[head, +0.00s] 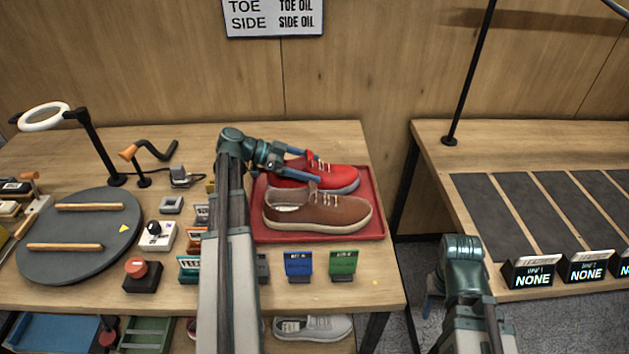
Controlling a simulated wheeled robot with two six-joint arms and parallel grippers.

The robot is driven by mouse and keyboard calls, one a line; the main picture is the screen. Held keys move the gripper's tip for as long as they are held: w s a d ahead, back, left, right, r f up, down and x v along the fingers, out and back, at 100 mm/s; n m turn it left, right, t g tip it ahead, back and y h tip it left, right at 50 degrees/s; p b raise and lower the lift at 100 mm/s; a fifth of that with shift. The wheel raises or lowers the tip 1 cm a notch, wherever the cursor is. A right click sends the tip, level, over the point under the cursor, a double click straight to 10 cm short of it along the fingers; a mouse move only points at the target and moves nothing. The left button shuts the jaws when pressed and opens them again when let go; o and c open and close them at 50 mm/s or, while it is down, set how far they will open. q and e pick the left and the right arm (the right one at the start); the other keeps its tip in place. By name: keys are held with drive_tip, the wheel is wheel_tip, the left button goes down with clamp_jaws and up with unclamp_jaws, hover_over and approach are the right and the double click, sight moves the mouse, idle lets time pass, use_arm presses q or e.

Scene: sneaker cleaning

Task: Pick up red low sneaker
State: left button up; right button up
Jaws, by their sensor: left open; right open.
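The red low sneaker (341,177) lies on the red tray (376,220), at the tray's far side, with its toe to the right. A brown low sneaker (325,211) lies just in front of it on the same tray. My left gripper (316,168) is open, with its blue fingers at the red sneaker's collar and laces. One finger is on the far side and one on the near side, close to the brown sneaker. I cannot tell whether the fingers touch the shoe. My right gripper (430,300) is low at the gap between the tables, mostly hidden behind its own arm, and holds nothing visible.
A round grey turntable (80,262) with wooden bars, a ring lamp (44,116) and small control boxes stand on the left. Blue (298,264) and green (343,263) cards stand before the tray. The right table has dark mats (497,205) and signs reading NONE (533,275).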

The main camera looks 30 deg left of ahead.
use_arm(q)
drive_tip(key=shift+c, duration=0.3)
drive_tip(key=c, duration=1.3)
drive_tip(key=shift+c, duration=0.2)
drive_tip(key=shift+r, duration=0.15)
wheel_tip(320, 180, up, 10)
drive_tip(key=p, duration=1)
